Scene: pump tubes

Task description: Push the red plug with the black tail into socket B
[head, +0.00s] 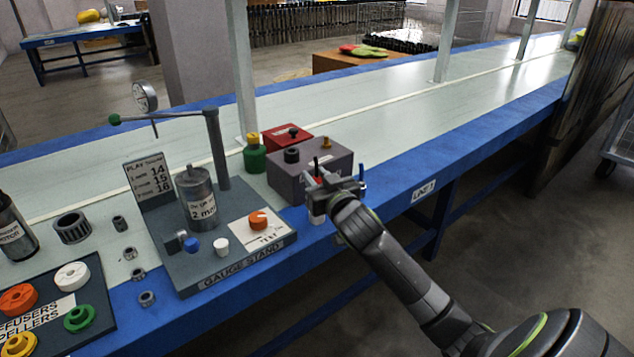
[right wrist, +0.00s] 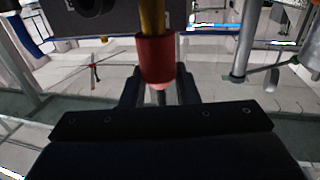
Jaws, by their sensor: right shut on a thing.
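My right gripper (head: 322,188) is at the front of the grey-purple block (head: 284,182) and shut on the red plug. The red plug (head: 319,180) is mostly hidden by my fingers in the head view, with a thin black tail (head: 316,162) sticking up. In the right wrist view the red plug (right wrist: 157,60) sits between the fingers, with a brass part (right wrist: 152,16) reaching toward the block face (right wrist: 115,20). Whether the brass part is inside a hole cannot be told. A dark round opening (right wrist: 92,4) shows beside it. The socket letters are not readable. My left gripper is not in view.
The block's top carries a black cap (head: 291,155) and a brass fitting (head: 327,142). A red box (head: 287,137) and a green-yellow bottle (head: 254,156) stand behind it. The gauge stand (head: 232,262) is to the left. The bench (head: 430,80) beyond is mostly clear.

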